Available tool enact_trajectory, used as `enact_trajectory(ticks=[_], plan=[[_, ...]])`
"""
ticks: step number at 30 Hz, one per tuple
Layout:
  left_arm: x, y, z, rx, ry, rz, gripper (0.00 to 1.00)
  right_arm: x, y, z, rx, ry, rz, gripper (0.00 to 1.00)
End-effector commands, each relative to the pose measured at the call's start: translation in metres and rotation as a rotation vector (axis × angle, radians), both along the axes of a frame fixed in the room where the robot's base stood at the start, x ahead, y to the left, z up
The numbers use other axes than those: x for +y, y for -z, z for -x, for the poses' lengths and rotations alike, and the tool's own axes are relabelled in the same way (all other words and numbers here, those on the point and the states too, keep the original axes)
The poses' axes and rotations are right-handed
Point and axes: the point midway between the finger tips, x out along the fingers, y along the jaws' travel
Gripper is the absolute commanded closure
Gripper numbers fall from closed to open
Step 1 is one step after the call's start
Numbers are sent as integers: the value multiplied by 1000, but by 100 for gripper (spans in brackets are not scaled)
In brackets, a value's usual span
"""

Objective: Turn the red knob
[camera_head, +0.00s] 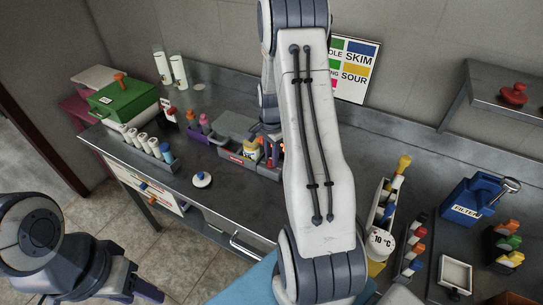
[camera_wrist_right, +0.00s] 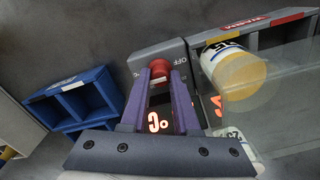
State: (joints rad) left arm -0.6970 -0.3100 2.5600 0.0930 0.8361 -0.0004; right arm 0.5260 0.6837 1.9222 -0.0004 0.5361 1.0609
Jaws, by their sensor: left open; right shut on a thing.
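The red knob (camera_wrist_right: 158,68) is on a grey control box (camera_wrist_right: 150,55) with "OFF" lettering beside it, seen in the right wrist view. My right gripper (camera_wrist_right: 158,80) has its two purple fingers on either side of the knob and is shut on it. Red glowing digits show on a dark display between and beside the fingers. In the head view, my right arm hides most of this box and the knob. My left gripper (camera_head: 147,291) is open and empty at the lower left, over the floor and away from the bench.
A blue two-compartment bin (camera_wrist_right: 97,88) stands left of the control box in the wrist view. A yellow-capped white jar (camera_wrist_right: 232,66) sits close on its right. In the head view, a green box (camera_head: 121,101) and several bottles stand on the bench's left. A blue filter box (camera_head: 468,204) is at right.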

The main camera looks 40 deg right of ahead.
Motion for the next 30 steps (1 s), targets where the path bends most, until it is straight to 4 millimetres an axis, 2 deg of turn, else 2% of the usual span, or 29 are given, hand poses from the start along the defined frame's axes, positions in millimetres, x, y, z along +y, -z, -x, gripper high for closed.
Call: enact_trajectory(ticks=[2, 3, 4, 5, 14, 17, 30], plan=[[0, 0, 0, 0, 0, 0, 50, -1, -1, -1, -5, 1, 2, 100], [0, 0, 0, 0, 0, 0, 50, -1, -1, -1, -5, 1, 2, 55], [0, 0, 0, 0, 0, 0, 50, -1, -1, -1, -5, 0, 2, 44], [0, 0, 0, 0, 0, 0, 50, -1, -1, -1, -4, 0, 2, 41], [0, 0, 0, 0, 0, 0, 50, 0, -1, -1, -2, 0, 1, 41], [0, 2, 0, 0, 0, 0, 50, -1, -8, -1, -4, -1, 2, 41], [0, 13, 0, 0, 0, 0, 50, -1, -87, -1, -6, 0, 3, 41]])
